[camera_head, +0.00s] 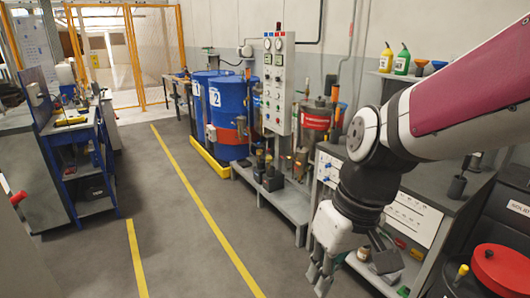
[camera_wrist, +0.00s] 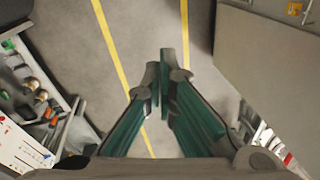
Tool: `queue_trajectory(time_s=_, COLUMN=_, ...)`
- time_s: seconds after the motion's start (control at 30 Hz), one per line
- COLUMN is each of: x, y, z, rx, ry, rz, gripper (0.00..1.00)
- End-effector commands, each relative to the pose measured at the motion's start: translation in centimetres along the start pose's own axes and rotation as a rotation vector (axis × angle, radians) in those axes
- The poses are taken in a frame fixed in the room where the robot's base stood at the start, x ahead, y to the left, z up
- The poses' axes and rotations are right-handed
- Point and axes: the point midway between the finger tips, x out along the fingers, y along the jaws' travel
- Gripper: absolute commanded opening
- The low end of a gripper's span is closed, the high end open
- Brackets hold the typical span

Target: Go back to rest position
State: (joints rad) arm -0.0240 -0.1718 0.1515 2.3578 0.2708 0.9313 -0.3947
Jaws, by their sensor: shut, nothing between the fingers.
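My arm reaches in from the right of the head view, with its maroon and white upper part and dark wrist. My gripper (camera_head: 318,278) hangs low, pointing down, in front of the grey workbench and above the floor. In the wrist view my gripper (camera_wrist: 165,75) shows its two green-padded fingers with the tips close together, shut and empty. Bare grey floor with yellow lines lies below them.
Blue drums (camera_head: 230,110) and a control panel (camera_head: 278,85) stand along the wall. A workbench (camera_head: 405,215) is close behind my gripper; a red round lid (camera_head: 502,268) is at lower right. A blue table (camera_head: 75,135) stands left. The lined aisle (camera_head: 165,230) is clear.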

Motion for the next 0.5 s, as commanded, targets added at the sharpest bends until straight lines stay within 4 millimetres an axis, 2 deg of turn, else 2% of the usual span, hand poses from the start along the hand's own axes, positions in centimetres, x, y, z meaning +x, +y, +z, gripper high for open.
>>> queue_trajectory(time_s=0.03, x=-1.3, y=0.5, z=1.0, rx=0.029, ry=0.033, rz=0.034, gripper=0.00)
queue_trajectory(time_s=0.2, x=-4.5, y=2.2, z=4.3, rx=0.139, ry=0.121, rz=0.130, gripper=0.00)
queue_trajectory(time_s=0.4, x=-7.2, y=3.7, z=8.2, rx=0.268, ry=0.231, rz=0.218, gripper=0.00)
queue_trajectory(time_s=0.5, x=-7.9, y=4.3, z=9.7, rx=0.317, ry=0.271, rz=0.245, gripper=0.00)
